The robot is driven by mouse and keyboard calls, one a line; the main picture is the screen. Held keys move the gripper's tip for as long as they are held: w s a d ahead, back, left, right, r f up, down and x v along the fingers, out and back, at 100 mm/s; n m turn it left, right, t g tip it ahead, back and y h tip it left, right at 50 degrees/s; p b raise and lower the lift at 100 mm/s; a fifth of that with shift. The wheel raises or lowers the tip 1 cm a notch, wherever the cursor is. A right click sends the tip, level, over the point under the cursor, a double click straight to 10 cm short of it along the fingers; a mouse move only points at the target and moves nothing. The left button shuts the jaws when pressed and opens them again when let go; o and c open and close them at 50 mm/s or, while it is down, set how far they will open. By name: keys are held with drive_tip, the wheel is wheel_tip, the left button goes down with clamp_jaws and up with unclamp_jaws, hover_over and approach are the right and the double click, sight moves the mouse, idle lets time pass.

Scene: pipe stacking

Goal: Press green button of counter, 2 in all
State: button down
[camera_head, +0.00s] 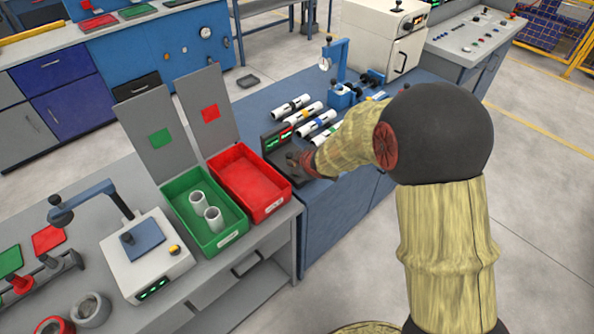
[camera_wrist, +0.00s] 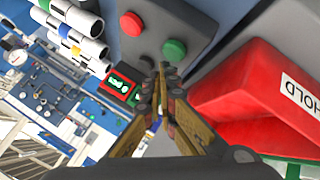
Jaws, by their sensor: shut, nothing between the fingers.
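The counter (camera_head: 279,140) is a dark box with a lit display, standing beside the red bin; my gripper hides part of it in the head view. In the wrist view its grey top (camera_wrist: 190,15) carries a green button (camera_wrist: 174,49) and a red button (camera_wrist: 131,24), with its display (camera_wrist: 122,84) at the lower left. My gripper (camera_wrist: 162,68) is shut and empty. Its tips are close beside the green button in the picture; I cannot tell whether they touch it. In the head view my gripper (camera_head: 296,159) is over the counter's button side.
A red bin (camera_head: 268,211) and a green bin (camera_head: 208,245) holding two pale pipes (camera_head: 205,208) stand left of the counter. Several banded pipes (camera_head: 309,117) lie behind it. A blue stand (camera_head: 340,90) and a white box machine (camera_head: 378,45) are farther back.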

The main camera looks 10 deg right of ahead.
drive_tip(key=shift+f, duration=0.1)
drive_tip(key=shift+f+b, duration=0.3)
drive_tip(key=shift+f, duration=0.05)
drive_tip(key=shift+f+b, duration=0.4)
drive_tip(key=shift+f, duration=0.05)
idle(0.8)
drive_tip(key=shift+r+p, duration=0.9)
wheel_tip(320, 180, up, 5)
drive_tip(key=p, duration=0.5)
drive_tip(key=shift+r, duration=0.1)
